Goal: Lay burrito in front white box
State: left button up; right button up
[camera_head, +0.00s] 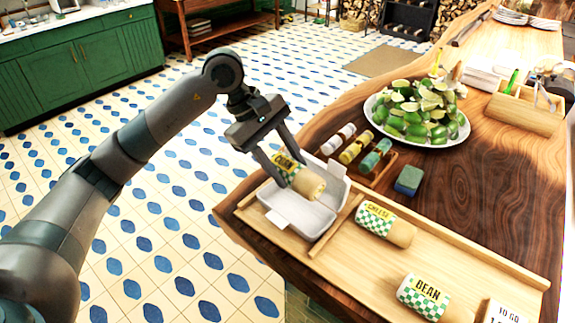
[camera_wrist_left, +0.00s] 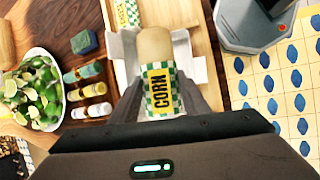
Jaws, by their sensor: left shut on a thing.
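My left gripper (camera_head: 282,165) is shut on a burrito labelled CORN (camera_head: 307,183), wrapped in green-checked paper with a bare tan end. It holds the burrito over the open white box (camera_head: 291,212), whose lid stands up at the back. The left wrist view shows the CORN burrito (camera_wrist_left: 157,72) between the fingers, with the white box (camera_wrist_left: 198,68) behind it. I cannot tell whether the burrito touches the box floor. The box sits at the left end of a wooden tray (camera_head: 452,253). My right gripper is not in view.
A CHEESE burrito (camera_head: 382,223) and a BEAN burrito (camera_head: 424,297) lie on the tray. A TO GO card (camera_head: 508,313) stands near its right end. Behind are small bottles (camera_head: 352,148), a sponge (camera_head: 409,179) and a plate of limes (camera_head: 418,110).

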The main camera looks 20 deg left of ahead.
pick_arm(q)
jog(key=shift+d+f, duration=0.15)
jog(key=shift+f, duration=0.8)
jog(key=shift+f+b, duration=0.3)
jog(key=shift+f, duration=1.7)
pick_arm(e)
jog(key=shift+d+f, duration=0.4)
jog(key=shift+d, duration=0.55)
pick_arm(q)
jog(key=o, duration=1.3)
jog(key=shift+o, duration=0.2)
